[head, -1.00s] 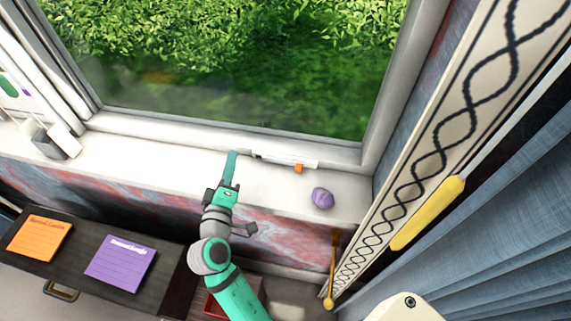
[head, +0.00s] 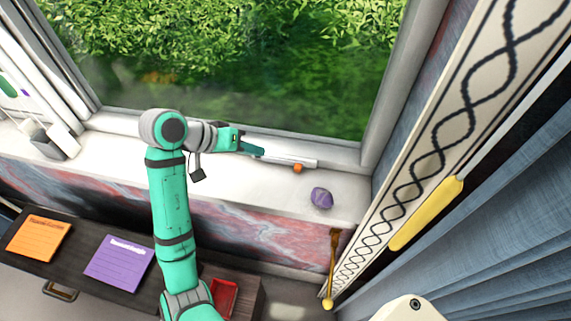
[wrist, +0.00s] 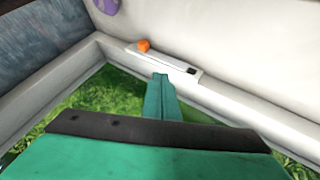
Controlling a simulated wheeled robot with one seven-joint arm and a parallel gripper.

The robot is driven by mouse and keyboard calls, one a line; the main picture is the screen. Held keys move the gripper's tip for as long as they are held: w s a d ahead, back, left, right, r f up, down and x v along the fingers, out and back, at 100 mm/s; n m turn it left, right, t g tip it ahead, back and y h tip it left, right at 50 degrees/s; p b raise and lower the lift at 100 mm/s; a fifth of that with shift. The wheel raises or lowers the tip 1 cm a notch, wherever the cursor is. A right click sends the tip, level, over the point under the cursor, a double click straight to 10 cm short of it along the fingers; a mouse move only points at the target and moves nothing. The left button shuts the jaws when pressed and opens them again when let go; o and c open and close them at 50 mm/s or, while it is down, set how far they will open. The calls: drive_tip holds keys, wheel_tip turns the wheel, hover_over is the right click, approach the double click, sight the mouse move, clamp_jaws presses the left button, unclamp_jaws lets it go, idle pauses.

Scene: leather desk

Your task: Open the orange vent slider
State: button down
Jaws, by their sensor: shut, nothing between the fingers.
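The orange vent slider (head: 298,168) is a small knob on a white vent strip (head: 308,163) along the bottom of the window frame. The knob sits toward the right part of the strip in the head view. In the wrist view the orange slider (wrist: 144,45) is near one end of the strip, and a dark slot shows near the other end. My gripper (head: 262,152) is shut and empty, reaching right, its tip by the left end of the strip. In the wrist view the gripper's tip (wrist: 161,77) points toward the strip, apart from the knob. My gripper hides part of the strip's left end in the head view.
A purple stone-like object (head: 321,197) lies on the white sill (head: 250,185), right of my gripper. A grey holder (head: 48,147) stands on the sill at the left. The patterned curtain band (head: 440,130) borders the right side. The sill between is clear.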

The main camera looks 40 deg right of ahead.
sight(297, 168)
drive_tip(key=shift+m+g+y, duration=0.3)
drive_tip(key=shift+m+y, duration=0.1)
drive_tip(key=shift+y, duration=0.4)
drive_tip(key=x, duration=0.6)
drive_tip(key=a+x, duration=0.1)
drive_tip(key=x, duration=0.2)
drive_tip(key=shift+s+f, duration=0.2)
drive_tip(key=shift+f, duration=0.15)
drive_tip(key=shift+s+d+r, duration=0.15)
drive_tip(key=shift+s+d, duration=0.55)
drive_tip(key=shift+s, duration=0.25)
drive_tip(key=shift+s+d, duration=0.45)
drive_tip(key=shift+s, duration=0.05)
drive_tip(key=shift+s+d, duration=0.95)
drive_tip(key=shift+s, duration=0.15)
